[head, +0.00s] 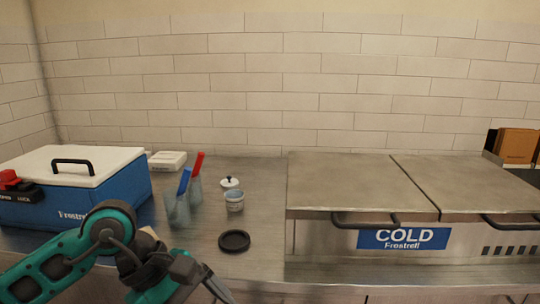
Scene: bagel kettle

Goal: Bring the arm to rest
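My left arm comes in from the lower left, bent at a teal and black elbow. My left gripper (205,281) is low in the head view, near the counter's front edge, with its grey tip pointing down and right. Part of it is cut off by the bottom of the picture, so I cannot tell whether it is open or shut. I see nothing held in it. My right arm and gripper are not in view.
A blue cooler (123,193) stands left. Blue-handled (184,182) and red-handled (198,163) utensils stand in clear holders. A small jar (234,202) and black disc (234,241) are mid-counter. A cold unit (340,182) fills the right, with a brown box (515,146) behind.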

